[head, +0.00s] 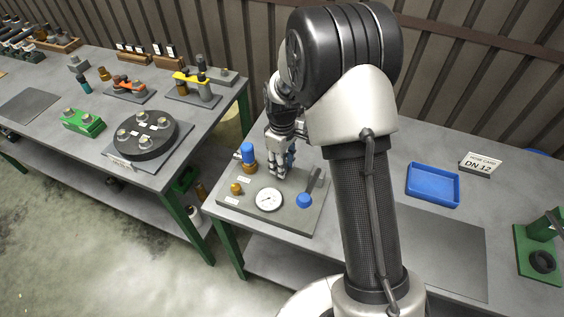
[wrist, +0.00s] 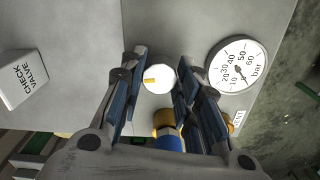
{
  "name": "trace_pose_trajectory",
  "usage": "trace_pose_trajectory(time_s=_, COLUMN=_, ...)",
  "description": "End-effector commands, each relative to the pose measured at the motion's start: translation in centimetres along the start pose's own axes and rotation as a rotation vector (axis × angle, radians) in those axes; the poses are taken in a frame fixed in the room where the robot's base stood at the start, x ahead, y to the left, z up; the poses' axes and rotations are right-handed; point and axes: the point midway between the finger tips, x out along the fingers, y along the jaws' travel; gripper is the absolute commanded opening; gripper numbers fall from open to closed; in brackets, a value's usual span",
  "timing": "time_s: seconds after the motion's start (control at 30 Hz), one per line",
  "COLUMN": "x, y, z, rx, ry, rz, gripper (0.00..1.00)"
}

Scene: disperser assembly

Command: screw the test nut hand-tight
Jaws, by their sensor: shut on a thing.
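My gripper (head: 280,168) points down over the grey test panel (head: 290,218) on the right-hand table. In the wrist view its two fingers (wrist: 161,75) stand on either side of a round white piece with an orange mark (wrist: 158,79), which I take to be the test nut. The fingers are closed on it, though their contact is not clearly visible. In the head view the gripper hides this piece. A pressure gauge (head: 269,200) lies close by and also shows in the wrist view (wrist: 240,65); its needle is at the low end.
A blue-topped brass fitting (head: 248,155) stands left of my gripper, a blue-knobbed lever (head: 305,199) to its right. A small brass knob (head: 236,188) sits at the panel's left. A blue tray (head: 433,185) and a hose card (head: 481,164) lie farther right.

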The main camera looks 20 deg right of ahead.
Motion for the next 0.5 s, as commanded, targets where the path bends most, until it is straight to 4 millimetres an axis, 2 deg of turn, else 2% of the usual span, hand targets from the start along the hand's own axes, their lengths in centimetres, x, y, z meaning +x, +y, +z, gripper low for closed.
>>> trace_pose_trajectory(time_s=0.5, x=-0.12, y=-0.10, z=0.00, rx=0.384, ry=-0.001, rz=0.000, gripper=0.06)
